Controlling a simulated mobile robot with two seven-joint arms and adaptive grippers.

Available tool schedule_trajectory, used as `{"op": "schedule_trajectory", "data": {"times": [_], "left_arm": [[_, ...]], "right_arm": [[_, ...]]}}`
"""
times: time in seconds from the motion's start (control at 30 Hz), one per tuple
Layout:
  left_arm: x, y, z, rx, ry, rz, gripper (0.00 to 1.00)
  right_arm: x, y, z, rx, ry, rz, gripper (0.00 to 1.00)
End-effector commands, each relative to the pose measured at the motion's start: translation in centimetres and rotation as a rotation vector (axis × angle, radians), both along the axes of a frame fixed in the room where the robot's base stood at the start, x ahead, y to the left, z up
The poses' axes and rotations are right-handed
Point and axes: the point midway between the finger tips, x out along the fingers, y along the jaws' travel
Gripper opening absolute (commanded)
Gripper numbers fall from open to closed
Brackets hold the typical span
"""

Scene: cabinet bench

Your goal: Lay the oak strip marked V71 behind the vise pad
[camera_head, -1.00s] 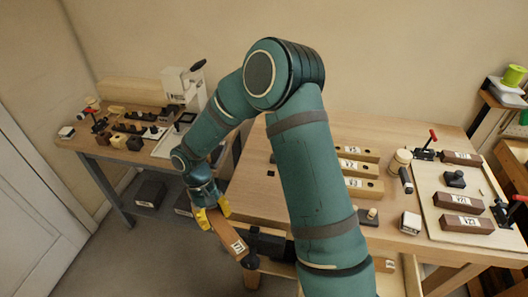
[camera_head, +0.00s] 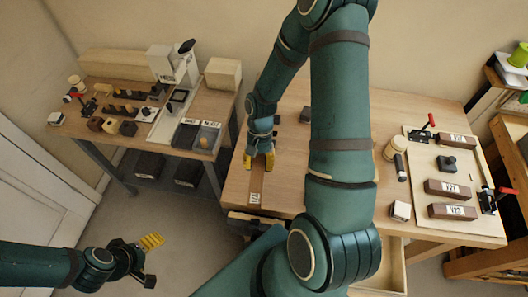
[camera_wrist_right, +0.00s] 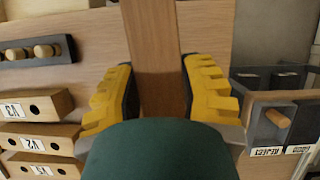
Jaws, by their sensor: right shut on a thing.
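My right gripper (camera_head: 260,158) is shut on a long brown wooden strip (camera_head: 256,186) over the left part of the bench. The strip has a white label at its near end, too small to read surely. In the right wrist view the strip (camera_wrist_right: 157,55) runs up between the yellow fingers of the gripper (camera_wrist_right: 160,98). I cannot tell whether it touches the bench top. A dark vise (camera_head: 248,224) sits at the bench's front edge, just in front of the labelled end, partly hidden by my arm. I cannot make out its pad. My left gripper (camera_head: 147,262) hangs empty at lower left, away from the bench.
Several pale blocks (camera_wrist_right: 35,104) with V labels lie beside the gripper in the wrist view. Dark brown labelled blocks (camera_head: 448,190) and red-handled clamps (camera_head: 424,132) sit on a board (camera_head: 418,165) at right. A side table (camera_head: 215,110) with labelled bins (camera_head: 206,137) stands left, across a gap.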

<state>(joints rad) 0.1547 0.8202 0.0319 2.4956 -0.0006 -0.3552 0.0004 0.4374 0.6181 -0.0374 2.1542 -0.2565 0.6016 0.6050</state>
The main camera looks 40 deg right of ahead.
Motion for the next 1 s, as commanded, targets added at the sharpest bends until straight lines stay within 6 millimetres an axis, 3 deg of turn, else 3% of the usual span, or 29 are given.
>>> {"op": "schedule_trajectory", "data": {"times": [0.1, 0.27, 1.0], "left_arm": [[0.1, 0.1, 1.3, -0.001, -0.003, 0.002, 0.72], [0.1, 0.1, 1.3, -0.001, -0.003, 0.002, 0.72], [0.1, 0.0, -2.9, 0.003, -0.004, 0.006, 0.72]], "right_arm": [[-0.9, -0.8, 0.7, -0.005, 0.003, -0.071, 0.0], [-1.2, -1.1, 0.4, -0.009, 0.005, -0.1, 0.0], [-1.2, -1.1, -5.1, -0.008, 0.004, -0.096, 0.0]]}}
